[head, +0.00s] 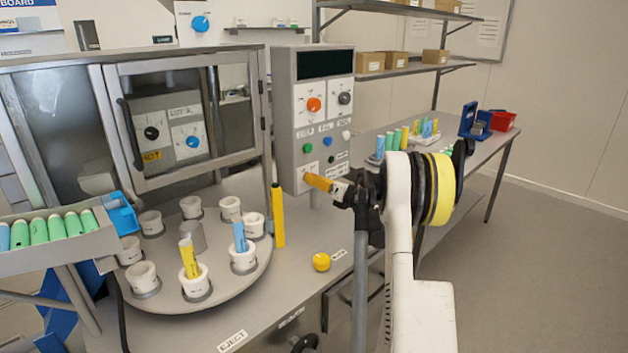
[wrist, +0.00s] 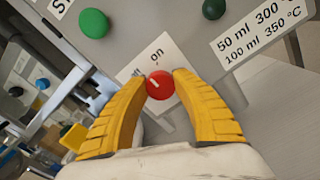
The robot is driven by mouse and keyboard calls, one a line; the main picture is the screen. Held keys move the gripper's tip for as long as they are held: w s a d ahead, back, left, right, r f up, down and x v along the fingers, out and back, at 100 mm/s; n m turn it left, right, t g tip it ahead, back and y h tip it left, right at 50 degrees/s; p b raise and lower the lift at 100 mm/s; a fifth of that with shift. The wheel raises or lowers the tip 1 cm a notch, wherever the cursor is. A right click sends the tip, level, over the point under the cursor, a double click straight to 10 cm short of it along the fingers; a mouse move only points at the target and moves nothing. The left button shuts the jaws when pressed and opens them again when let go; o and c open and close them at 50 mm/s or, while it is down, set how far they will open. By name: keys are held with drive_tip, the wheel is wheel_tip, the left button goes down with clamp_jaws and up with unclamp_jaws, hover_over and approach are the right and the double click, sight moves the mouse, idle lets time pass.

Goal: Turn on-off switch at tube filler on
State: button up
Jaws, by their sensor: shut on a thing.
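The on-off switch is a round red knob (wrist: 161,85) with a white pointer line, on a white plate marked "on" (wrist: 157,56) in the wrist view. The pointer slants on the knob. My gripper (wrist: 160,80) has its two yellow fingers on either side of the knob, shut on it. In the head view my gripper (head: 318,182) reaches the lower left of the grey control panel (head: 283,120) from the right, and its fingers hide the switch there.
Above the switch are an orange dial (head: 314,104), a grey dial (head: 345,98) and several buttons. A turntable (head: 225,275) with white cups and tubes stands at left. A yellow button (head: 321,262) sits on the bench below. A yellow post (head: 278,215) stands near the panel.

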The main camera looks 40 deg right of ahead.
drive_tip(key=m, duration=0.6)
drive_tip(key=shift+d, duration=0.1)
idle(0.5)
drive_tip(key=o, duration=1.2)
drive_tip(key=shift+f, duration=0.1)
drive_tip(key=s, duration=1.2)
drive_tip(key=shift+d, duration=0.2)
